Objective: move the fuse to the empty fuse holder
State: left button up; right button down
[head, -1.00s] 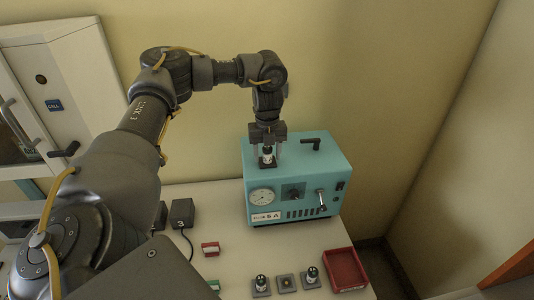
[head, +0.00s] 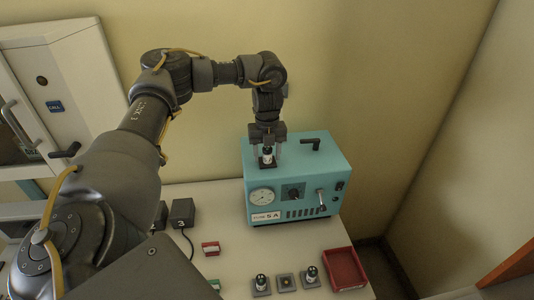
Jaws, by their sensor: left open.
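A small white and black fuse (head: 267,155) stands upright on top of the teal incubator box (head: 300,172), near its left end. My left gripper (head: 268,154) points down over it, with its open fingers on either side of the fuse. Whether the fingers touch it cannot be told. On the table in front are three square holders. The left holder (head: 261,289) and the right holder (head: 311,280) each carry an upright fuse. The middle holder (head: 286,282) shows no fuse. My right gripper is not in view.
A red tray (head: 344,268) lies right of the holders. A red and white block (head: 211,248) and a dark box with a cable (head: 182,212) lie left. The box has a gauge (head: 262,196), a knob and a black top handle (head: 312,145). A white cabinet (head: 75,80) stands at left.

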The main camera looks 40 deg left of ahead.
aim_at(267, 148)
pick_arm(q)
jog(key=shift+p, duration=0.35)
jog(key=shift+c, duration=0.4)
grip_shut()
jog(key=shift+r, duration=0.1)
jog(key=shift+r, duration=2.9)
